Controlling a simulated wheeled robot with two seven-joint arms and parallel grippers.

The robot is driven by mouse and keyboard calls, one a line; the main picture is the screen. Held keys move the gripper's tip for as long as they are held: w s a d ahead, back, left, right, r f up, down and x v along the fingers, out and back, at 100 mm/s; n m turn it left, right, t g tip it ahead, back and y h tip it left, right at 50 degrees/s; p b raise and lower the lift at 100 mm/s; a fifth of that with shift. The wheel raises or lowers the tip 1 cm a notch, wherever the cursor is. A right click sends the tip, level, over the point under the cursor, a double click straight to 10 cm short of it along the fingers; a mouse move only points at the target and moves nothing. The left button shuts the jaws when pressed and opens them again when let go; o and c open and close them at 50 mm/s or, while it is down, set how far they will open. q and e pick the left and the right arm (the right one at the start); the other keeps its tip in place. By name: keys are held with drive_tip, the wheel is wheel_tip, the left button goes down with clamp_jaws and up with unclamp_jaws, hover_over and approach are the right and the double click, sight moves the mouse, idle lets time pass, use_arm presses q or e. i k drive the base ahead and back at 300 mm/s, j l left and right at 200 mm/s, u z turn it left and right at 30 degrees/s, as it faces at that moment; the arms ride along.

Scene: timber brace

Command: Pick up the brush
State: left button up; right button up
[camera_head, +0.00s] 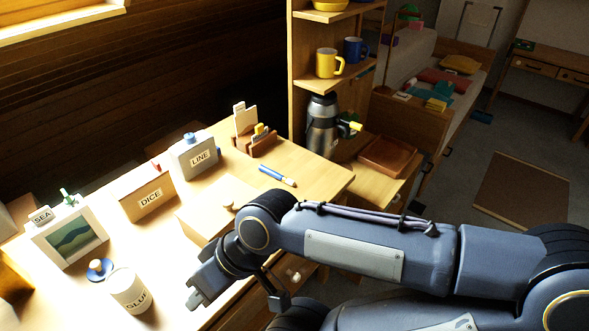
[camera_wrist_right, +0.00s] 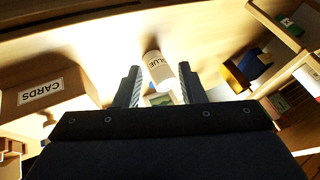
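A slim blue stick with a pale end (camera_head: 277,176), which looks like the brush, lies flat on the desk (camera_head: 318,183) toward its far right. My right gripper (camera_head: 196,291) is over the near part of the desk, well apart from the stick and to the right of the white GLUE container (camera_head: 130,291). In the right wrist view my right gripper (camera_wrist_right: 161,88) has its two fingers apart. The GLUE container (camera_wrist_right: 158,68) shows beyond and between them, not clearly held. The stick cannot be made out in the wrist view. My left gripper is not in view.
A DICE box (camera_head: 148,197), a LINE box (camera_head: 196,157) and a picture frame (camera_head: 70,236) stand along the back. A wooden holder (camera_head: 254,146) stands behind the stick. A steel flask (camera_head: 321,127) stands by the shelf. A CARDS box (camera_wrist_right: 46,93) shows in the wrist view.

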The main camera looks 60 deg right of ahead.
sight(264, 169)
drive_tip(key=k+l+z, duration=0.1)
drive_tip(key=z, duration=1.85)
drive_tip(key=i+u, duration=0.1)
drive_tip(key=u, duration=0.4)
drive_tip(key=l+u, duration=0.15)
drive_tip(key=u, duration=0.3)
drive_tip(key=i+l+u, duration=0.1)
drive_tip(key=u, duration=0.4)
drive_tip(key=l+u, duration=0.2)
drive_tip(key=u, duration=0.3)
drive_tip(key=l, duration=1.5)
